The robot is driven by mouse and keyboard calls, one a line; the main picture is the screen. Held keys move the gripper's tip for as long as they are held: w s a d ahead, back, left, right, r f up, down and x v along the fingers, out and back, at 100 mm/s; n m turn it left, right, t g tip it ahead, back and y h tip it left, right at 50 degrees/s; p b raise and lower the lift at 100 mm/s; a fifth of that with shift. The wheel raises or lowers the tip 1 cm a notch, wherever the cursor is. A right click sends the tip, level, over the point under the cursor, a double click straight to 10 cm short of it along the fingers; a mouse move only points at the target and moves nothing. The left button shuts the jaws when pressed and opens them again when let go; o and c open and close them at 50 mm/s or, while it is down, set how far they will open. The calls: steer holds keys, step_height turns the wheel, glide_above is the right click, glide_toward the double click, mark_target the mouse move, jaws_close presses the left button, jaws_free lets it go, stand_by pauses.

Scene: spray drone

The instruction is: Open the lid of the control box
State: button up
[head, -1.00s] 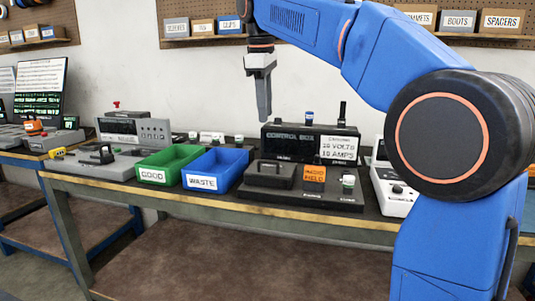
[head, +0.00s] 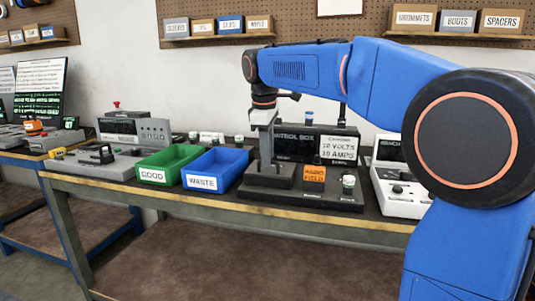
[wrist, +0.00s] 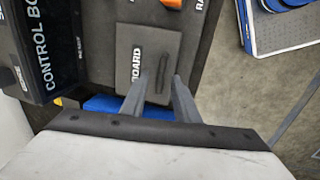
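The black control box (head: 345,176) stands on the workbench, its lettering partly hidden behind my gripper in the head view. It also shows at the left of the wrist view (wrist: 50,50). In front of it, on a dark base, is a grey lid-like block (head: 270,182) with a bar handle. In the wrist view this flat grey cover (wrist: 140,55) reads "BOARD", and its dark handle (wrist: 158,88) lies close to my fingertips. My gripper (head: 266,168) points down over the block. In the wrist view its two fingers (wrist: 161,88) are apart, seemingly on either side of the handle. Contact is unclear.
A blue WASTE bin (head: 215,170) stands close left of the block, with a green GOOD bin (head: 168,163) beyond. An orange-labelled piece (head: 313,175) and a small knob (head: 348,183) stand to the right. A white device (head: 395,190) is further right.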

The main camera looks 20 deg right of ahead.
jaws_close()
steer(key=shift+w+d+r, duration=0.25)
steer(key=shift+w+r, duration=0.25)
steer(key=shift+r, duration=0.3)
steer(key=shift+w+d+r, duration=0.5)
steer(key=shift+w+d, duration=0.8)
steer(key=shift+w, duration=1)
steer(key=shift+w+d+r, duration=0.45)
steer(key=shift+w+d, duration=0.9)
steer(key=shift+w, duration=0.95)
steer(key=shift+w+d+r, duration=0.5)
steer(key=shift+w+d, duration=0.8)
steer(key=shift+w, duration=1)
steer(key=shift+w+d+f, duration=0.1)
steer(key=shift+w, duration=0.05)
